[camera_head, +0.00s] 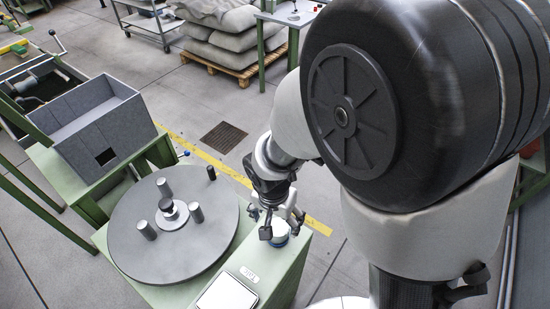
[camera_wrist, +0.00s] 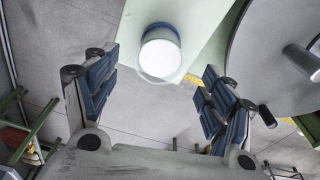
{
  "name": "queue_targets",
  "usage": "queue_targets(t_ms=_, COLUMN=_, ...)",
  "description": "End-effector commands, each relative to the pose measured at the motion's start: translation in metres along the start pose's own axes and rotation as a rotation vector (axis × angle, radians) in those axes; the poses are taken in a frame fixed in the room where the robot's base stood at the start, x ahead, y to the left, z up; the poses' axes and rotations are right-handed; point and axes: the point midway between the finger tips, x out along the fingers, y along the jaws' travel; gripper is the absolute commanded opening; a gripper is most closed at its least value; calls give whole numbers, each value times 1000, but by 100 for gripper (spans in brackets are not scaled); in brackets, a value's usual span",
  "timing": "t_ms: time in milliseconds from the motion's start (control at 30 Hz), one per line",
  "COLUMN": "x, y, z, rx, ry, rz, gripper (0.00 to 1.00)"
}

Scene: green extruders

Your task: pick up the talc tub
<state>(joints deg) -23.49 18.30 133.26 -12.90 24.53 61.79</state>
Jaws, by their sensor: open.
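The talc tub (camera_wrist: 160,54) is a round container with a white top and a bluish, clear-looking side. It stands near the corner of a green machine top (camera_wrist: 131,58). In the head view the tub (camera_head: 279,232) is partly hidden by my gripper (camera_head: 283,218), which is right at it. In the wrist view my gripper (camera_wrist: 158,88) is open, with blue-padded fingers to the left and right of the tub. Gaps show between the tub and both fingers, and nothing is held. I cannot tell the exact height of the fingers relative to the tub.
A grey turntable (camera_head: 135,245) with several upright pegs lies left of the tub. A flat panel (camera_head: 228,293) is in front. A grey bin (camera_head: 100,130) stands behind left. Sacks on a pallet (camera_head: 235,68) and a green table (camera_head: 285,18) are farther back. The floor beyond the corner is clear.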

Motion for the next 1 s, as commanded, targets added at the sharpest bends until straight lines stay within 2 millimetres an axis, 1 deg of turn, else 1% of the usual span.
queue_targets(t_ms=33, x=16, y=1, z=1, rx=1, ry=-4, rz=4, gripper=76)
queue_targets(t_ms=100, x=30, y=1, z=1, rx=0, ry=-3, rz=3, gripper=76)
queue_targets(t_ms=200, x=45, y=1, z=1, rx=1, ry=-2, rz=2, gripper=76)
queue_targets(t_ms=300, x=53, y=0, z=0, rx=-1, ry=-1, rz=1, gripper=76)
queue_targets(t_ms=467, x=59, y=0, z=0, rx=0, ry=0, rz=0, gripper=76)
queue_targets(t_ms=533, x=65, y=0, z=0, rx=0, ry=-1, rz=1, gripper=76)
queue_targets(t_ms=700, x=92, y=1, z=0, rx=-1, ry=-3, rz=3, gripper=76)
queue_targets(t_ms=800, x=105, y=0, z=-1, rx=0, ry=-2, rz=1, gripper=76)
queue_targets(t_ms=867, x=108, y=0, z=-1, rx=-1, ry=-1, rz=1, gripper=76)
queue_targets(t_ms=1000, x=107, y=0, z=-1, rx=0, ry=0, rz=0, gripper=76)
